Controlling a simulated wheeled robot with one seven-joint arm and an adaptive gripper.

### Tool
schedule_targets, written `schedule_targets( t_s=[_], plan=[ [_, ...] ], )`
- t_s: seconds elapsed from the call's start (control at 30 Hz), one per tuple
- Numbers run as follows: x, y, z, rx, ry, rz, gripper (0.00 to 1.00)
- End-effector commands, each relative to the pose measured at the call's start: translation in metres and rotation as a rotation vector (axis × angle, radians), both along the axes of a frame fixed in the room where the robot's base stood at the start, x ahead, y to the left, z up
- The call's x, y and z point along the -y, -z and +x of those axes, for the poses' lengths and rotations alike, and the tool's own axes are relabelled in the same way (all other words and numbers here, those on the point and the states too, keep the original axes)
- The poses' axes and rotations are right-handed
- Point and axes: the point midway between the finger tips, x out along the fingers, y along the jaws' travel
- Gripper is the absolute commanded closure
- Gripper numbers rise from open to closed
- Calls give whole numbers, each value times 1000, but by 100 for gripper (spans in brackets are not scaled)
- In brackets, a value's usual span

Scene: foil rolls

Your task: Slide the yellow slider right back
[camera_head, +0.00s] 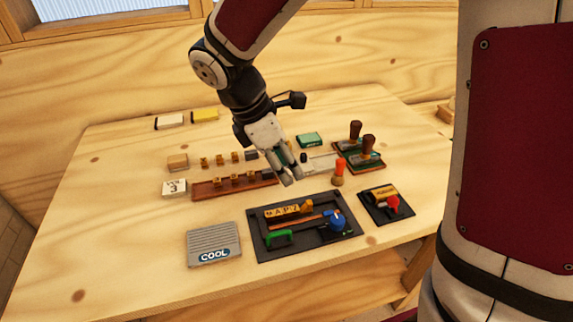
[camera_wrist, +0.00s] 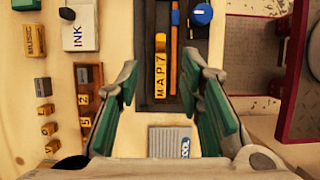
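The dark panel (camera_head: 262,250) lies near the front of the table. On it, a small yellow-orange slider (camera_head: 307,206) stands at the right end of a yellow strip lettered MAP7 (camera_head: 283,212). In the wrist view the slider (camera_wrist: 160,42) shows just above the lettered strip (camera_wrist: 160,78). My gripper (camera_head: 290,178) hangs above the table, behind the panel in the head view. In the wrist view my gripper (camera_wrist: 160,68) is open and empty, its green-padded fingers spread either side of the strip in the picture. It looks apart from the slider.
The panel also carries a blue knob (camera_head: 337,222), an orange bar (camera_head: 296,221) and a green handle (camera_head: 279,238). A grey COOL plate (camera_head: 213,245) lies left, a small dark board with a red knob (camera_head: 392,204) right. A wooden rack (camera_head: 209,189) and stamps (camera_head: 368,144) stand behind.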

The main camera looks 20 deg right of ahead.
Motion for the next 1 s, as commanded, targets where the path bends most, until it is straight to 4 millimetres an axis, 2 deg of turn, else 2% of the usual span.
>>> schedule_targets(
  t_s=[0.17, 0.6, 0.8, 1.0],
  plan=[
    [11, 23, -2, -3, 5, -1, 66],
    [42, 100, -2, -2, 5, 0, 66],
    [50, 118, -1, 0, 7, 0, 66],
    [52, 122, -1, 1, 5, 1, 66]
  ],
)
